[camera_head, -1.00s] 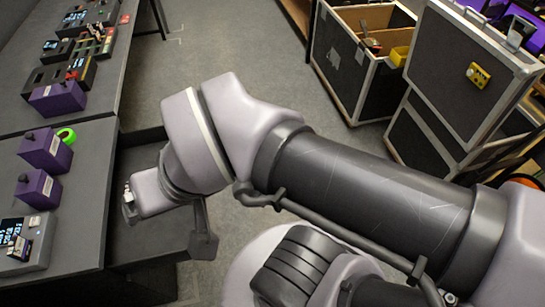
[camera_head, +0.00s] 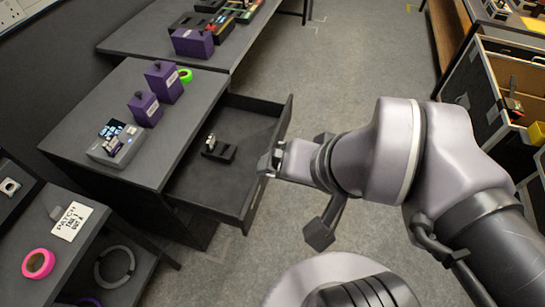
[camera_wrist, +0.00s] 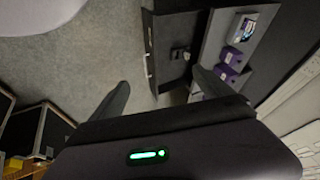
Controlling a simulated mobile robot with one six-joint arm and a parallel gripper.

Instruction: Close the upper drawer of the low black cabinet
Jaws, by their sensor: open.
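The low black cabinet (camera_head: 196,97) stands left of centre in the head view. Its upper drawer (camera_head: 190,182) is pulled out to the right, and a small dark device (camera_head: 217,150) lies inside. The drawer front (camera_head: 284,118) faces my arm. In the wrist view the open drawer (camera_wrist: 165,62) shows at top centre, with a pale handle on its front. My gripper (camera_wrist: 158,88) is open and empty, its two dark fingers spread. In the head view my gripper (camera_head: 321,188) is outside the drawer, right of its front. I cannot tell the exact gap.
Two purple boxes (camera_head: 146,108), a grey display unit (camera_head: 117,143) and green tape (camera_head: 185,75) sit on the cabinet. A shelf unit at lower left holds pink tape (camera_head: 38,263) and a note (camera_head: 72,221). An open case (camera_head: 486,98) stands at right. Floor between is clear.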

